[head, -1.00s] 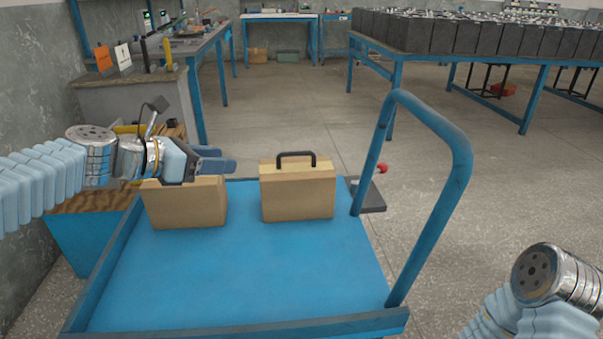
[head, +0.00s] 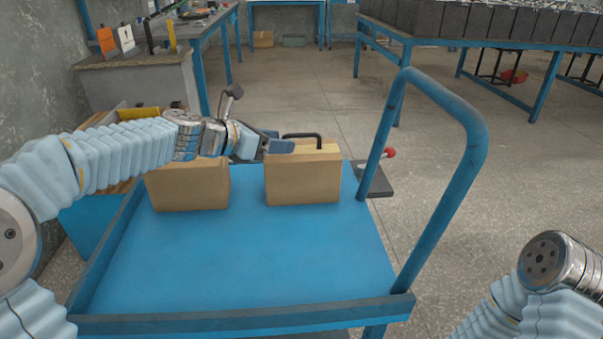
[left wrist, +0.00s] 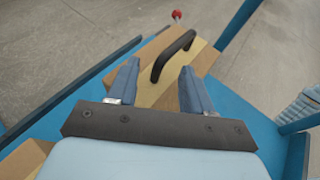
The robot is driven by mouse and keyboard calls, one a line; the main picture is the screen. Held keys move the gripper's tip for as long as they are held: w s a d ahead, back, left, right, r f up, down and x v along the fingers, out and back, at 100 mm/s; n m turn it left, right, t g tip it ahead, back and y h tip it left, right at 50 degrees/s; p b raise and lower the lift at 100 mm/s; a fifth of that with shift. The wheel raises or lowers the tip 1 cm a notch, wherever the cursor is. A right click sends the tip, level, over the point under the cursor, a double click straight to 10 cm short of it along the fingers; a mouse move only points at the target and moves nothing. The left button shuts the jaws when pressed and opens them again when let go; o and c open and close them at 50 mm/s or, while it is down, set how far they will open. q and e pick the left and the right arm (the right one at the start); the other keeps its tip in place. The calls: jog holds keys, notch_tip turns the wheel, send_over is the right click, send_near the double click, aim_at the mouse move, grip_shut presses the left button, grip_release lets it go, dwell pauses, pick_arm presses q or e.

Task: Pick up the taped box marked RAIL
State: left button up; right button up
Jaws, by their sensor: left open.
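Two tan boxes sit on the blue cart (head: 240,265). The right box (head: 303,182) has a black handle (head: 302,137) on top and a paler strip along its top. The left box (head: 188,187) is partly hidden behind my left arm. No RAIL marking is readable on either. My left gripper (head: 280,140) is at the top left of the right box, near the handle. In the left wrist view the open fingers (left wrist: 158,88) point at the right box (left wrist: 150,93), with the handle (left wrist: 172,55) just beyond and between their tips. Nothing is held. My right gripper is out of view.
The cart's blue push rail (head: 468,170) rises at the right of the boxes. A red ball-topped lever (head: 390,153) stands beyond the cart. A grey cabinet (head: 140,83) stands at the back left. The front of the cart deck is bare.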

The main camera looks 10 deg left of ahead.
pick_arm(q)
jog(key=shift+w+d+f, duration=0.15)
jog(key=shift+w+d, duration=0.15)
jog(key=shift+w, duration=0.05)
jog(key=shift+c, duration=0.3)
grip_shut()
dwell(0.9)
